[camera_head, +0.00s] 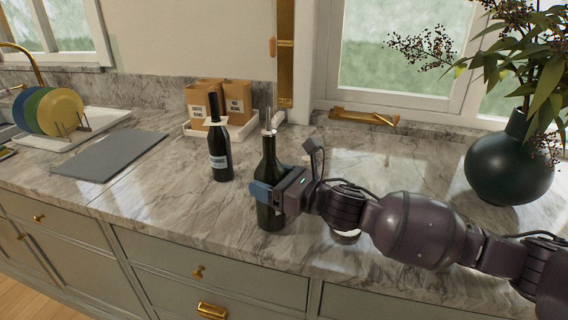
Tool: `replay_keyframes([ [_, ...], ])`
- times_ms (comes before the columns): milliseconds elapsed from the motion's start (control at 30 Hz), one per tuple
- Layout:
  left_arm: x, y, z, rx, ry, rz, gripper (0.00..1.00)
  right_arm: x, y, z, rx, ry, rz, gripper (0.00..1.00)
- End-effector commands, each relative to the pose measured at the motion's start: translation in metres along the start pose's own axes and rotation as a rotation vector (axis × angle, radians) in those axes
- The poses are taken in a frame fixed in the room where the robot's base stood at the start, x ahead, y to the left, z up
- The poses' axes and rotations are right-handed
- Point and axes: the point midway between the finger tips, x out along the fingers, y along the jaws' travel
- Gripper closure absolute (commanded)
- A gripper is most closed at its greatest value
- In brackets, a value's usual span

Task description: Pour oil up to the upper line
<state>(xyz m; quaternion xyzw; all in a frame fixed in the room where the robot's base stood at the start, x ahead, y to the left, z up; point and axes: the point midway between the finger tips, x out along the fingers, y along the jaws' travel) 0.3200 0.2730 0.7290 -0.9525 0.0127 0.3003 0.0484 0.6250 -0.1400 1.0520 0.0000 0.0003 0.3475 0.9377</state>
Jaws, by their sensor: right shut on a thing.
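A dark green bottle with a metal pour spout (268,155) stands upright on the marble counter near its front edge. My right gripper (268,193), on the arm coming in from the right, is shut on this bottle around its lower body. A pale round thing (345,236), perhaps a bowl or cup, shows only in part beneath my right wrist. Most of it is hidden by the arm, and I see no level or line on it. My left gripper is not in view.
A dark bottle with a label (219,150) stands behind and left. Paper bags (237,101) sit on a white tray at the wall. A grey board (105,161) lies left, beside a rack of plates (60,110). A green vase (507,168) with leaves stands right.

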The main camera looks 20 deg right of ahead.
Motion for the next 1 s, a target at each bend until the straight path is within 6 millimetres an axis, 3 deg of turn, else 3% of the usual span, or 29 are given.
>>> replay_keyframes([
  [367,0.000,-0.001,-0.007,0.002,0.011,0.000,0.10,0.000,0.002,0.005,0.025,0.000,0.000,0.79],
  [1000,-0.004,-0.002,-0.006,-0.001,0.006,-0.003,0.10,-0.004,0.018,0.008,0.321,0.059,0.000,0.79],
])
